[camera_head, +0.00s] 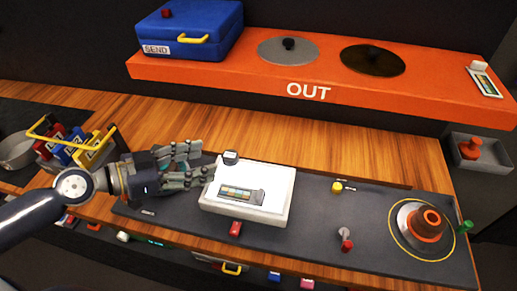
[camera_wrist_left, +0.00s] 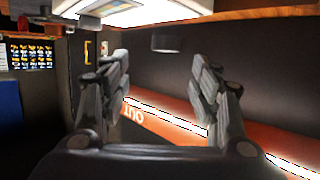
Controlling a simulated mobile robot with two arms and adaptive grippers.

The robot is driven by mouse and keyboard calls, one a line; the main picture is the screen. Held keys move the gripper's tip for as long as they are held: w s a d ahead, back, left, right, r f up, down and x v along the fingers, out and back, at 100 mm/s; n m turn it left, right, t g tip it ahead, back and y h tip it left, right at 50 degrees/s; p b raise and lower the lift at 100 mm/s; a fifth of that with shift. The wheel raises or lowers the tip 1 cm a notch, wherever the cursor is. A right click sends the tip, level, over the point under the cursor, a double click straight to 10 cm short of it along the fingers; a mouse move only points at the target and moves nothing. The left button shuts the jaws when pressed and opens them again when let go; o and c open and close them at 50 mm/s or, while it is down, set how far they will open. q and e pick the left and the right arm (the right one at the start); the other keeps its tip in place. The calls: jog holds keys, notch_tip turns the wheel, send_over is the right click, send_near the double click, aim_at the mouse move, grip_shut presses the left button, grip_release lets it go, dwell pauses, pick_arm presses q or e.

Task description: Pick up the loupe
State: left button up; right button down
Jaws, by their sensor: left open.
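The loupe, a small dark block-like piece with a pale top (camera_head: 230,157), stands at the back left corner of the white light box (camera_head: 280,205). In the left wrist view, which is upside down, a dark short cylinder that looks like the loupe (camera_wrist_left: 166,43) shows between the fingers, farther off. My left gripper (camera_head: 203,162) is open and empty, just left of the loupe, with its fingers pointing at it. No contact is visible. My right gripper is not in view.
A film strip (camera_head: 241,194) lies on the light box. Behind stands an orange shelf (camera_head: 340,97) with a blue case (camera_head: 190,30). A caddy (camera_head: 78,148) stands left.

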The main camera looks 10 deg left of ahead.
aim_at(228, 156)
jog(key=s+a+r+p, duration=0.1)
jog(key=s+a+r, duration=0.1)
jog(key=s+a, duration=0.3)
pick_arm(q)
jog(key=shift+p+x, duration=0.75)
jog(key=shift+x, duration=0.4)
jog(key=shift+w+d+f+p, duration=0.3)
jog(key=shift+w+d+p, duration=0.05)
jog(key=shift+w+d, duration=0.1)
jog(key=shift+w, duration=0.1)
jog(key=shift+w+d+f+p, duration=0.1)
jog(key=shift+w+d+p, duration=0.1)
jog(key=shift+w+p, duration=0.15)
jog(key=p+x, duration=0.1)
jog(key=x, duration=0.1)
jog(key=p+x, duration=0.1)
jog(key=x, duration=0.1)
jog(key=shift+a+f+p, duration=0.25)
jog(key=shift+p, duration=0.05)
jog(key=shift+w+d+f, duration=0.15)
jog(key=shift+d+f, duration=0.05)
jog(key=shift+c, duration=0.2)
jog(key=c, duration=1.1)
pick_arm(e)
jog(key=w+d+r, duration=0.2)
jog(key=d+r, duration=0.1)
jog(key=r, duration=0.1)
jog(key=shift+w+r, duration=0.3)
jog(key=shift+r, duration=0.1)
